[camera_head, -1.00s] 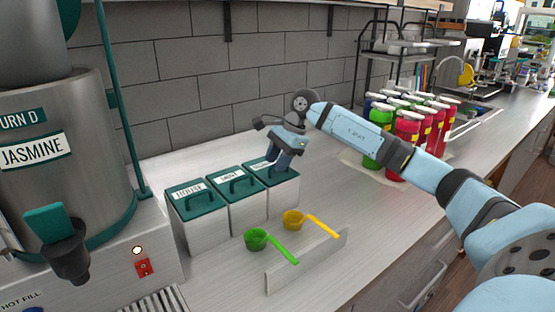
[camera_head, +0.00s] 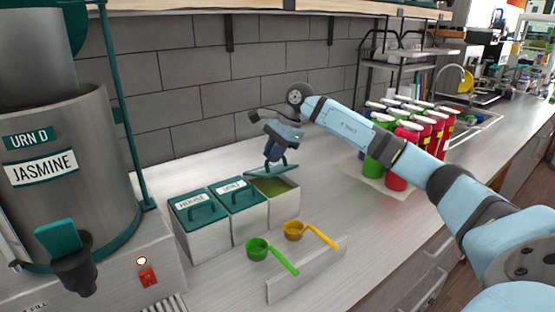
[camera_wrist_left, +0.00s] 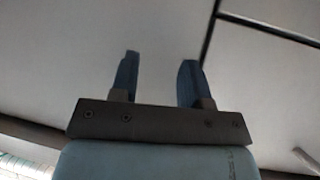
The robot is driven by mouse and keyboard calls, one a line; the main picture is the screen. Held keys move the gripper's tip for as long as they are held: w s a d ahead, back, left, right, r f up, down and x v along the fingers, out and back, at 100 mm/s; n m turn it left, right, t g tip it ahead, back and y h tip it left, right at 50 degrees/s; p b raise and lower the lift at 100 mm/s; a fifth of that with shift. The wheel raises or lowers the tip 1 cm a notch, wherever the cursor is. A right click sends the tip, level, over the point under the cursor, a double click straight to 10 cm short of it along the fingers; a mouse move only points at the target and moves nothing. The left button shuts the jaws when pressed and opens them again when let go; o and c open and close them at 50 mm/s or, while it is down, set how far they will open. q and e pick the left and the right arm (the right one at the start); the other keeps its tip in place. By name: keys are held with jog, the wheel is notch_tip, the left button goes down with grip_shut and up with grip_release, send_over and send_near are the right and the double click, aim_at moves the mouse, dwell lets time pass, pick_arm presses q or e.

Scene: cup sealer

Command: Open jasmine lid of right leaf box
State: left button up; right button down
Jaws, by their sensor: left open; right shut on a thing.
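Three white leaf boxes stand in a row on the counter. The right leaf box (camera_head: 284,209) is uncovered at the front, and greenish leaf shows inside it. Its teal lid (camera_head: 262,172) is raised above the back of the box. My right gripper (camera_head: 274,159) is shut on this lid, holding it from above; the lid's label cannot be read. The left box (camera_head: 203,238) and the middle box (camera_head: 249,222) have their teal lids on. My left gripper (camera_wrist_left: 157,82) shows only in the left wrist view, open and empty against a pale surface.
A green scoop (camera_head: 257,249) and a yellow scoop (camera_head: 294,230) rest by a low holder (camera_head: 305,276) in front of the boxes. The jasmine urn (camera_head: 70,170) stands at left. Several red and green bottles (camera_head: 434,130) stand at right. Counter behind the right box is clear.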

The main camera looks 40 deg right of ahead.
jog(key=w+r+g+p, duration=0.2)
jog(key=w+r+p, duration=0.1)
jog(key=w+p, duration=0.4)
jog(key=shift+w+d+r+m+g, duration=0.3)
jog(key=shift+w+d, duration=0.1)
jog(key=shift+w, duration=0.9)
jog(key=c, duration=1.2)
grip_release()
jog(key=shift+f, duration=0.15)
jog(key=shift+o, duration=0.2)
